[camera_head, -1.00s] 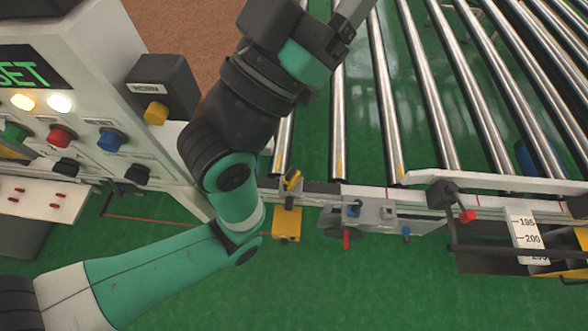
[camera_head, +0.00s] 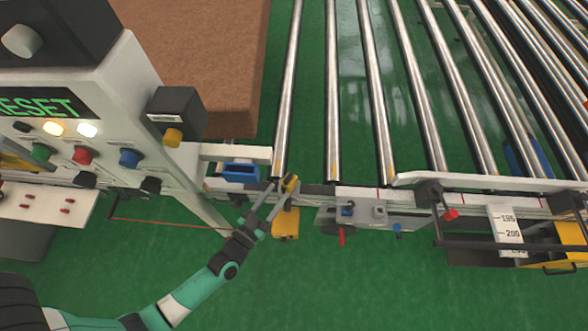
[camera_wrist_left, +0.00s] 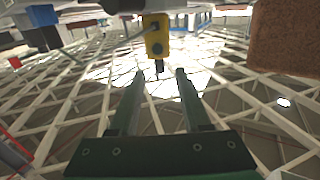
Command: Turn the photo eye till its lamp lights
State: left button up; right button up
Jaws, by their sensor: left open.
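The photo eye appears to be the small yellow and black piece (camera_head: 291,183) on the conveyor's front rail, above a yellow block (camera_head: 286,224). My left gripper (camera_head: 277,192) is open and comes up from the lower left, its fingertips close beside the photo eye. In the left wrist view a yellow body with a dark tip (camera_wrist_left: 156,36) is just beyond the gap between my open fingers (camera_wrist_left: 160,72). I cannot tell whether the fingers touch it. I cannot make out a lit lamp on it. My right gripper is not in view.
A control cabinet (camera_head: 120,110) with buttons and a green display stands at left. A brown mattress-like block (camera_head: 200,55) lies behind it. Steel rollers (camera_head: 335,90) fill the back right. A blue part (camera_head: 240,172) and a grey bracket (camera_head: 365,212) flank the photo eye. Green floor is clear in front.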

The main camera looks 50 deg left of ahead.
aim_at(292, 173)
pick_arm(q)
jog(key=b+x, duration=0.2)
jog(key=x, duration=0.8)
grip_shut()
jog(key=shift+r, duration=0.1)
